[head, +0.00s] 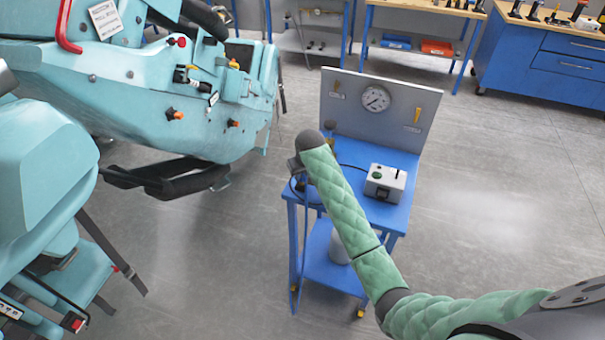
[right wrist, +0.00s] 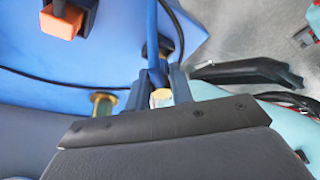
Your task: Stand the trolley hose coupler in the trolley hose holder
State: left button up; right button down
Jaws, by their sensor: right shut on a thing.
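In the head view the right gripper (head: 297,168) is at the left edge of the blue trolley (head: 340,283), partly hidden by my arm; the coupler cannot be made out there. A brass fitting (right wrist: 103,102) sits to the left of the fingers, apart from the coupler. I cannot tell for sure which part is the hose holder. My left gripper is not in view.
The trolley carries a grey box with a green button (head: 385,183) and an upright panel with a gauge (head: 376,98). An orange and black part (right wrist: 63,20) is at upper left in the wrist view. A teal train body (head: 140,95) stands left. Floor is clear to the right.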

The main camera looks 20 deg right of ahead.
jog(key=shift+f, duration=0.65)
dwell(0.3)
jog(key=c, duration=1.1)
grip_release()
jog(key=shift+c, duration=0.2)
jog(key=shift+s+r+b, duration=0.1)
jog(key=shift+r+b, duration=0.15)
jog(key=shift+b, duration=0.1)
jog(key=b+v, duration=0.2)
jog(key=v, duration=0.4)
jog(key=shift+b, duration=0.4)
jog(key=shift+s+r, duration=0.15)
jog(key=shift+r, duration=0.5)
